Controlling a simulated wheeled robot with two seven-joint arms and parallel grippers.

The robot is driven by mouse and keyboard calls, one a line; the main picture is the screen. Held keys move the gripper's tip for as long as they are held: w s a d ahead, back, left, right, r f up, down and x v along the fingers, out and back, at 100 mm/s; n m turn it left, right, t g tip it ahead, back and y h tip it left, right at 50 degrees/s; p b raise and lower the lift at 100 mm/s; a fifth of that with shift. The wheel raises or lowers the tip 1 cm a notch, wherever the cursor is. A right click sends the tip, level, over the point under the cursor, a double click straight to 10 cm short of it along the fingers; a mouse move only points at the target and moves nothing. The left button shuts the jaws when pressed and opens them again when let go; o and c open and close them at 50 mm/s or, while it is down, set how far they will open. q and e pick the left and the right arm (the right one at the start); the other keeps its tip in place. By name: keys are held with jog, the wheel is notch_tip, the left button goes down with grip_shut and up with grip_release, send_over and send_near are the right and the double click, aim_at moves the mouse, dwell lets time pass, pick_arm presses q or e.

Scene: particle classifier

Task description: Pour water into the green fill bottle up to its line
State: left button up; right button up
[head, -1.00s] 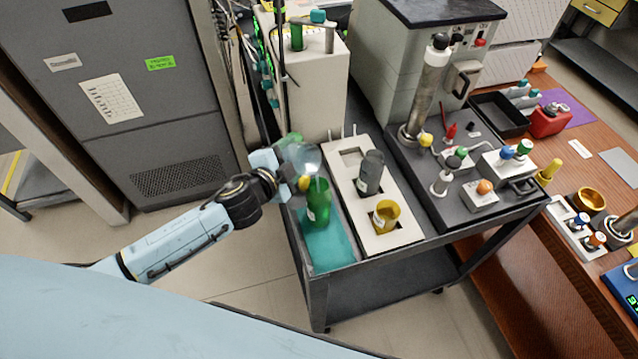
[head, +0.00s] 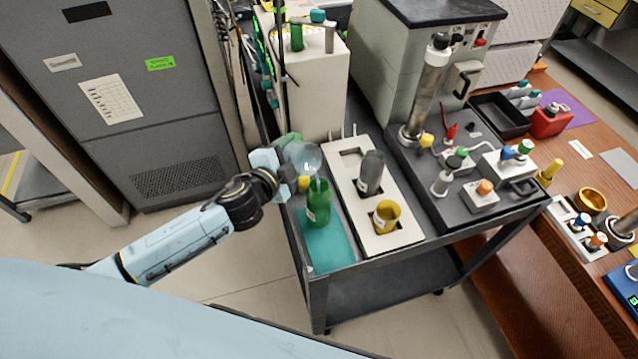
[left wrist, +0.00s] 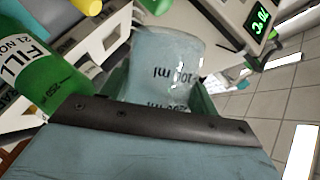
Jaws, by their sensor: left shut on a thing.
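The green fill bottle (head: 318,205) stands upright on the teal mat (head: 325,249) at the left end of the cart. In the left wrist view the bottle (left wrist: 50,75) is at the upper left, with a white "FILL" label; its line and the water level cannot be made out. My left gripper (head: 292,165) is shut on a clear beaker (head: 305,158), held above and behind the bottle in the head view. The beaker (left wrist: 165,70) also shows in the left wrist view, with upside-down ml marks. Its contents are hard to tell. My right gripper is not in view.
Right of the bottle, a white holder (head: 375,240) carries a grey cylinder (head: 371,172) and a yellow cup (head: 386,215). A white box unit (head: 305,90) stands behind the beaker. Further right are instruments on a dark base (head: 440,200).

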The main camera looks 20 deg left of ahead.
pick_arm(q)
jog(key=shift+r+m+t+y+b, duration=0.3)
jog(key=shift+r+m+t+b, duration=0.2)
jog(key=shift+r+m, duration=0.25)
dwell(1.8)
jog(key=shift+s+d+r+m, duration=0.2)
jog(key=shift+d+m, duration=0.1)
jog(key=shift+m, duration=0.15)
dwell(1.1)
